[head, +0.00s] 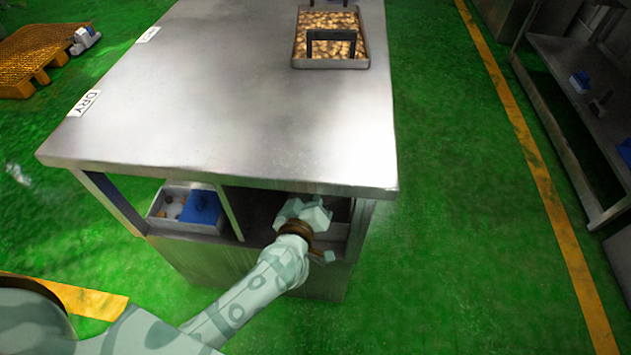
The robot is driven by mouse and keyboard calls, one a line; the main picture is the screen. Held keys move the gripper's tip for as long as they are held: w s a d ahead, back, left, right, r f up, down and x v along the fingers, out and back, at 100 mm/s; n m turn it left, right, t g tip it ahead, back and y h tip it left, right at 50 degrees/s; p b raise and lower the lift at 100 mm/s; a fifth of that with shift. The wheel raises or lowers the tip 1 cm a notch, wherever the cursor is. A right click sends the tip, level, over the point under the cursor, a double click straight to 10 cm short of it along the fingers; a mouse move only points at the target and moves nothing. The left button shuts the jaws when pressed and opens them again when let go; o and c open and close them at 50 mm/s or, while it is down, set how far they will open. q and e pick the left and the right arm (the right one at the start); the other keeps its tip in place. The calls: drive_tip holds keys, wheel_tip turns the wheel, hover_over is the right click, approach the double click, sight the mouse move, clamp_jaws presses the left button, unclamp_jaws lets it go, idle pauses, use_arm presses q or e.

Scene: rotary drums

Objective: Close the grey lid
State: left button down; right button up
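No grey lid can be clearly made out in the head view. My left arm reaches from the lower left to the open shelf under the steel table top. My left gripper (305,212) is at the right compartment of that shelf, just under the front edge of the top. Its fingertips are hidden or too unclear to tell whether they are open or shut. A grey edge of something (338,230) shows beside it in the compartment. My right gripper is not in view.
A steel table top (220,90) overhangs the shelf. On it is a tray (297,62) of brown pieces with dark handles. A white bin (160,222) with a blue item (201,208) is in the left compartment. Green floor (460,200) is clear at right.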

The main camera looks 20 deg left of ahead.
use_arm(q)
drive_tip(key=b+x, duration=0.1)
drive_tip(key=x, duration=0.1)
drive_tip(key=b+x, duration=0.1)
drive_tip(key=x, duration=0.2)
drive_tip(key=b+x, duration=0.1)
drive_tip(key=x, duration=0.1)
drive_tip(key=shift+w+f, duration=0.2)
drive_tip(key=shift+f, duration=0.1)
drive_tip(key=shift+w, duration=0.55)
drive_tip(key=shift+w+a+r, duration=0.1)
drive_tip(key=shift+w+d+f+m+p, duration=0.2)
drive_tip(key=shift+d+f+m+p, duration=0.15)
drive_tip(key=shift+d+m+p, duration=0.25)
drive_tip(key=shift+d+f, duration=0.25)
drive_tip(key=shift+f, duration=0.05)
